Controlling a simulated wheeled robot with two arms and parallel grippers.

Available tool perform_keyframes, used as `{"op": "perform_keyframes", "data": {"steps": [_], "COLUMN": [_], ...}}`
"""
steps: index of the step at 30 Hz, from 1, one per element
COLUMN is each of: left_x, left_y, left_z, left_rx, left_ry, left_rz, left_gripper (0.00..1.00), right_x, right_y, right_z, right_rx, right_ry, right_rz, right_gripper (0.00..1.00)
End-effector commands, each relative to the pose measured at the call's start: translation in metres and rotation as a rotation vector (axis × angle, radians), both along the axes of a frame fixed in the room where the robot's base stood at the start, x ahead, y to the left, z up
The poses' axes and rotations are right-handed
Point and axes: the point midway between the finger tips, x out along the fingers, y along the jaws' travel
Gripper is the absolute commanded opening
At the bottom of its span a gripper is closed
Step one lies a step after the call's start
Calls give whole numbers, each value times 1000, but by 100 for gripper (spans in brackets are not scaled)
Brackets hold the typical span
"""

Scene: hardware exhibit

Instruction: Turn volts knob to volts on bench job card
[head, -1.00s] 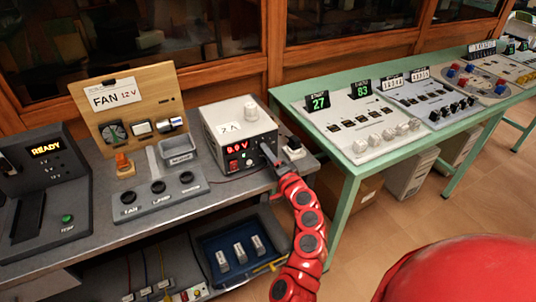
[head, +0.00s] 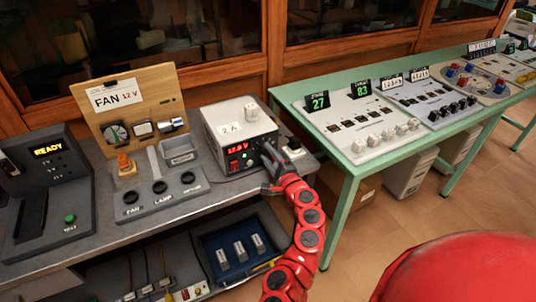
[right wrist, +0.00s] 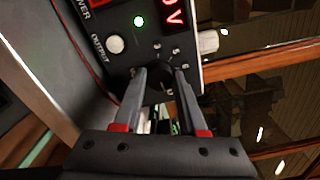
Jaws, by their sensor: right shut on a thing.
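The power supply (head: 238,135) is a pale box with a dark front panel on the grey bench. Its red display (head: 237,149) reads about 12 V; the last digit is blurred. The job card (head: 117,95) on the wooden board reads FAN 12 V. My right gripper (head: 267,156) is at the right part of the supply's front. In the right wrist view, its two fingers (right wrist: 161,76) are closed around the dark volts knob (right wrist: 157,86), which is partly hidden between them. My left gripper is not in view.
A grey panel with several round sockets (head: 160,187) lies left of the supply. A dark tester (head: 45,190) showing READY stands at the far left. A green table (head: 345,165) with other panels stands to the right, across a gap.

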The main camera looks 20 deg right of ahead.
Motion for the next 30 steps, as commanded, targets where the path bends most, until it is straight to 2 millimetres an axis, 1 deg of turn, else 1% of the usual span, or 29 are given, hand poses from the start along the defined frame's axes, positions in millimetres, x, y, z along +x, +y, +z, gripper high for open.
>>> {"op": "perform_keyframes", "data": {"steps": [13,14,18,19,26,30], "left_x": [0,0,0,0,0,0], "left_y": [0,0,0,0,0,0], "left_z": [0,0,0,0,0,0], "left_rx": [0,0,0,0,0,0], "left_ry": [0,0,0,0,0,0], "left_rz": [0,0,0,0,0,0], "left_gripper": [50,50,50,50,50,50], "right_x": [0,0,0,0,0,-4], "right_y": [0,0,0,0,0,0], "right_z": [-1,-1,0,0,0,0], "right_rx": [10,10,10,10,9,10], "right_ry": [2,2,1,2,0,0], "right_rz": [-1,-1,-1,-1,0,1], "right_gripper": [0,45,70,71,71,71]}}
